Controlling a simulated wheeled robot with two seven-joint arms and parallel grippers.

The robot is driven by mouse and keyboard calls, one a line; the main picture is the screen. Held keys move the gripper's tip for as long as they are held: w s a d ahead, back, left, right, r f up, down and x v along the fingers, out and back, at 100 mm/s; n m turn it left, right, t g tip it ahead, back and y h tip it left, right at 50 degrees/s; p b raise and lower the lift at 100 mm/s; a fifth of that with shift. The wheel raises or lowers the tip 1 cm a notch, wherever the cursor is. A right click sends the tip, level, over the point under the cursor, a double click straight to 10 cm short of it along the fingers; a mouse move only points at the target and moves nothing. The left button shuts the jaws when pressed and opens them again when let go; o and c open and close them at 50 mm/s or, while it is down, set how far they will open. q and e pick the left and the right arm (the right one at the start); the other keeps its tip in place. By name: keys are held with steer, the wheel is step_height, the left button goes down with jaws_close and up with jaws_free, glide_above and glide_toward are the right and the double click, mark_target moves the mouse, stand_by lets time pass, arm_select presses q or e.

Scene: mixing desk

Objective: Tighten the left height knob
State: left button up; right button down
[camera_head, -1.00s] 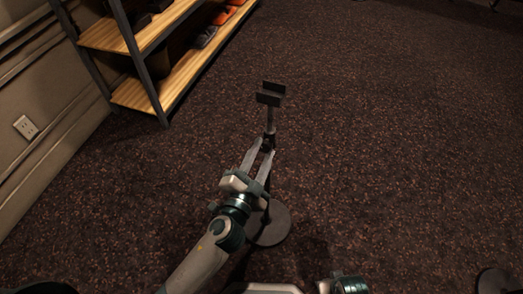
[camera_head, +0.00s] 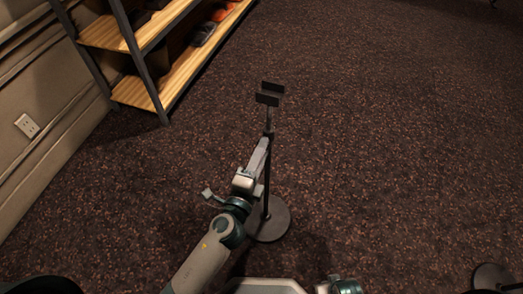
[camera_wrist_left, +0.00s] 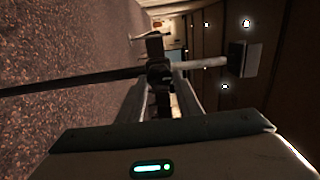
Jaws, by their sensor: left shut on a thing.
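The left stand has a round dark base (camera_head: 268,221), a thin upright pole and a forked dark cradle (camera_head: 269,96) on top. My left gripper (camera_head: 266,141) is shut at the collar partway up the pole, with its fingers seen edge-on. In the left wrist view the pole (camera_wrist_left: 75,82) runs sideways into the dark collar and height knob (camera_wrist_left: 159,72), which sits between my fingertips. A thinner, lighter rod (camera_wrist_left: 205,63) goes on to the cradle (camera_wrist_left: 244,59). The knob is mostly hidden in the head view.
A metal-framed shelf with wooden boards (camera_head: 141,94) holds shoes (camera_head: 203,33) at the upper left, beside a wall with a socket (camera_head: 27,125). Another round dark base (camera_head: 495,277) shows at the lower right. The carpet (camera_head: 400,140) between is clear.

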steer(key=shift+s+f, duration=0.1)
steer(key=shift+s, duration=0.05)
arm_select(q)
steer(key=o, duration=1)
steer(key=shift+o, duration=0.2)
arm_select(e)
steer(key=shift+w, duration=0.2)
arm_select(q)
steer(key=b+v, duration=0.5)
steer(key=v, duration=1.2)
steer(key=shift+s, duration=0.2)
arm_select(e)
step_height(320, 180, up, 14)
steer(key=w+a, duration=0.1)
steer(key=w, duration=0.1)
